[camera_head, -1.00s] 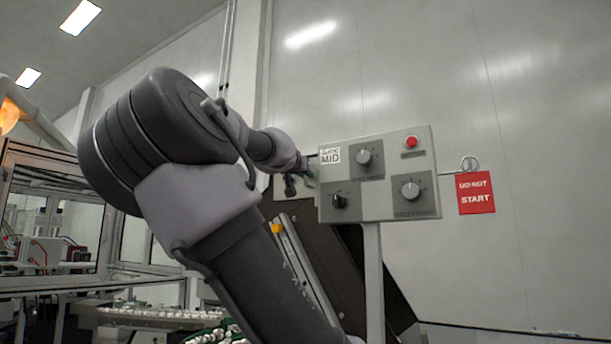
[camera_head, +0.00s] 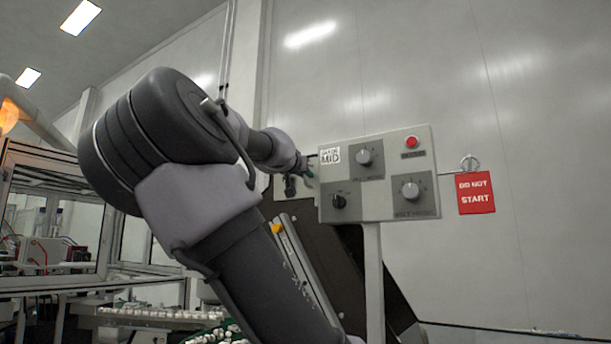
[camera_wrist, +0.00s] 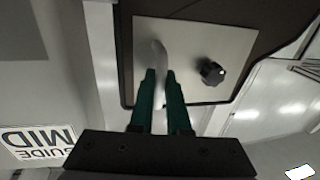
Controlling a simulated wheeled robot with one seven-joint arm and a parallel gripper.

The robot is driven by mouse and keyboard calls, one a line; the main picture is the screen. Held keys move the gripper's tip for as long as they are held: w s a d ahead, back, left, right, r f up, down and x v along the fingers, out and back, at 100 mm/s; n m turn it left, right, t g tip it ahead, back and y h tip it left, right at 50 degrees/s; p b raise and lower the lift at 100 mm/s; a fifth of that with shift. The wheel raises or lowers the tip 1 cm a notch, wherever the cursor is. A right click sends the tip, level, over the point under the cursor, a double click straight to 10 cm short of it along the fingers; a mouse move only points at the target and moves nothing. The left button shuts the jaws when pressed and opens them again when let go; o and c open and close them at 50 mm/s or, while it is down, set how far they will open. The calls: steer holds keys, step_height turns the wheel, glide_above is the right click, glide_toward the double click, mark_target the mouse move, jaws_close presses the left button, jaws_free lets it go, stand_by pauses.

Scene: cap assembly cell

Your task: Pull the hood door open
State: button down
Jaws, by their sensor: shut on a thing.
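In the wrist view my gripper (camera_wrist: 159,75) has two green fingers, close together on a pale curved handle (camera_wrist: 160,52). The handle stands on a light grey plate (camera_wrist: 205,40) set on a dark panel, with a black knob (camera_wrist: 211,71) to its right. In the head view my gripper (camera_head: 308,173) is small and partly hidden behind the control box. Part of the light plate and a dark knob (camera_head: 290,186) show just left of the box. I cannot tell from these views whether the hood door stands ajar.
A grey control box (camera_head: 385,180) with knobs and a red button stands on a post close to my gripper. A red tag (camera_head: 476,193) hangs at its right. A framed machine with windows (camera_head: 55,215) is at the left. A dark sloping panel (camera_head: 335,250) lies behind the post.

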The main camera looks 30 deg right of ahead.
steer(key=shift+a, duration=0.1)
stand_by(0.3)
steer(key=a+m+g+h, duration=0.4)
steer(key=a+g, duration=0.3)
steer(key=a, duration=0.4)
steer(key=shift+w+m+g, duration=0.15)
steer(key=shift+m+g, duration=0.15)
steer(key=shift+m, duration=0.5)
steer(key=c, duration=0.9)
jaws_free()
steer(key=v, duration=1)
steer(key=shift+a+f, duration=0.2)
steer(key=shift+a, duration=0.15)
